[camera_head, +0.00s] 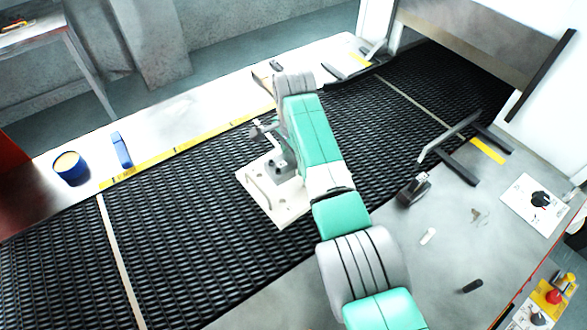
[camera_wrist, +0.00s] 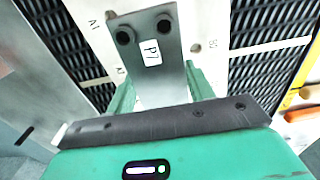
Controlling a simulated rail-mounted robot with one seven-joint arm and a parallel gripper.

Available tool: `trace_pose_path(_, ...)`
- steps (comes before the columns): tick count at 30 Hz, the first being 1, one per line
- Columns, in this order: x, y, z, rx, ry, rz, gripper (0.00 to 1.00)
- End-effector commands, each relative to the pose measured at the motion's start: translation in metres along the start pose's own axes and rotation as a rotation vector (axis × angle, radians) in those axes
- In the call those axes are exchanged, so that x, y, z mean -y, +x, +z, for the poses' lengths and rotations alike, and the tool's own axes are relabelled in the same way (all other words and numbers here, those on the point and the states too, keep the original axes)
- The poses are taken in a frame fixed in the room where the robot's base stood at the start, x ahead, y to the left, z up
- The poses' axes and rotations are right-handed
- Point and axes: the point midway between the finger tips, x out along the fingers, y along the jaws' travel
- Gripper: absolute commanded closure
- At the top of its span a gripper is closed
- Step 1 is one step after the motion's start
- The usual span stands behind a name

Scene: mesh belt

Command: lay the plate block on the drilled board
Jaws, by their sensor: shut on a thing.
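The plate block (camera_wrist: 148,78) is a grey metal plate with a P7 label and two dark round studs or holes near its far end. My gripper (camera_wrist: 160,90) is shut on it, with a green finger on each side. The drilled board (camera_head: 290,210) is a cream slab on the black mesh belt, partly hidden by my arm. In the wrist view the board (camera_wrist: 207,28), marked with letters and numbers, lies behind the plate block. I cannot tell whether they touch. In the head view my gripper is mostly hidden behind my arm.
The mesh belt (camera_head: 190,185) runs diagonally between a pale rear ledge and a grey front table (camera_head: 400,260). A blue tin (camera_head: 70,168) and a blue block (camera_head: 122,150) stand on the ledge. A dark-grey object (camera_head: 413,190) and small loose pieces lie on the front table.

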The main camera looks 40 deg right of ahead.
Motion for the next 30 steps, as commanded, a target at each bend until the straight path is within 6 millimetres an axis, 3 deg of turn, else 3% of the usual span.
trace_pose_path(8, 0.006, 0.000, -0.003, -0.002, 0.001, -0.002, 0.91)
trace_pose_path(12, 0.005, 0.028, -0.003, -0.001, 0.001, 0.000, 0.91)
trace_pose_path(15, 0.005, 0.035, -0.003, -0.001, 0.001, 0.000, 0.91)
trace_pose_path(26, 0.006, 0.038, -0.003, -0.001, 0.001, -0.002, 0.91)
trace_pose_path(27, 0.005, 0.038, -0.003, 0.000, 0.001, 0.000, 0.40)
trace_pose_path(30, 0.005, 0.038, -0.003, 0.000, 0.001, 0.000, 0.26)
